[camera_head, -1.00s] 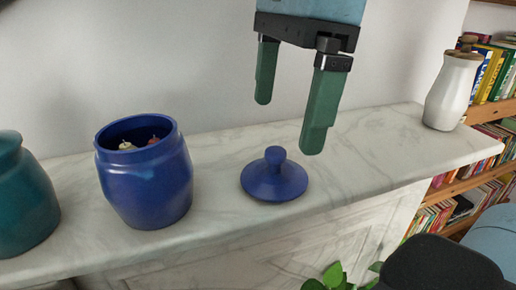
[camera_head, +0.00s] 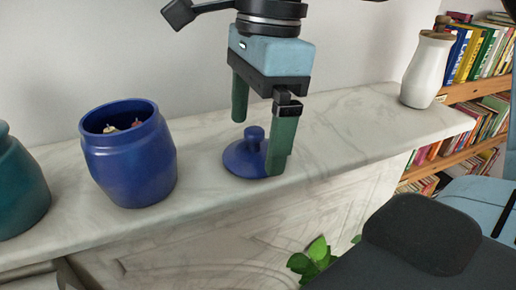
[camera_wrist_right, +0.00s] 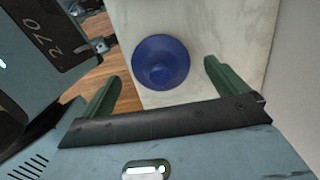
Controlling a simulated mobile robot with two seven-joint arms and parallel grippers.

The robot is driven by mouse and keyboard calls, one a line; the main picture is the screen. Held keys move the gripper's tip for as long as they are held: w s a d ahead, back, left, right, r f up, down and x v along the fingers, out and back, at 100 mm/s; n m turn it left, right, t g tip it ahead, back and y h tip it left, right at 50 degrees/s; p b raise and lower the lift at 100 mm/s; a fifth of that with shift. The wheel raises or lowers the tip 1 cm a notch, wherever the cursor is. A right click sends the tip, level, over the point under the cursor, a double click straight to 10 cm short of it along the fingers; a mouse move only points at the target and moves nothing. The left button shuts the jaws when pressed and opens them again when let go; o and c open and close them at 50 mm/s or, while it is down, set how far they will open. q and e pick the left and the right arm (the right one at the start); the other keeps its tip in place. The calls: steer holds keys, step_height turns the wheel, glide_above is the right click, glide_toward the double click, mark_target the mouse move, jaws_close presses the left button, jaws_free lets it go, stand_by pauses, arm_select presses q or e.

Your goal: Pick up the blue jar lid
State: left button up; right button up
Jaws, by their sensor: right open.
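The blue jar lid (camera_head: 243,158) lies on the marble mantel with its round knob up. It also shows in the right wrist view (camera_wrist_right: 160,62), ahead of and between the two green fingers. My right gripper (camera_head: 260,135) is open and empty, pointing down over the lid. One finger is on the far side of the knob, and the other hides part of the lid's right edge. I cannot tell whether a finger touches the lid. The open blue jar (camera_head: 130,165) stands to the left, with small items inside. My left gripper is out of view.
A teal jar (camera_head: 18,190) stands at the far left of the mantel (camera_head: 345,125). A white jar with a brown stopper (camera_head: 427,70) stands at the right end, by bookshelves. The wall is close behind. A green plant (camera_head: 315,258) is below the front edge.

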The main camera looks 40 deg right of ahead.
mark_target(255, 130)
steer(key=shift+a+f, duration=0.1)
steer(key=shift+f, duration=0.8)
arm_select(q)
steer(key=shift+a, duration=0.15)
arm_select(e)
steer(key=shift+f, duration=0.15)
steer(key=c, duration=0.9)
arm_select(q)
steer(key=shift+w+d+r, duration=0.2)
arm_select(e)
steer(key=shift+c, duration=1.3)
step_height(255, 130, up, 9)
steer(key=shift+w+f+b, duration=0.1)
steer(key=shift+b, duration=0.4)
steer(key=shift+r, duration=0.6)
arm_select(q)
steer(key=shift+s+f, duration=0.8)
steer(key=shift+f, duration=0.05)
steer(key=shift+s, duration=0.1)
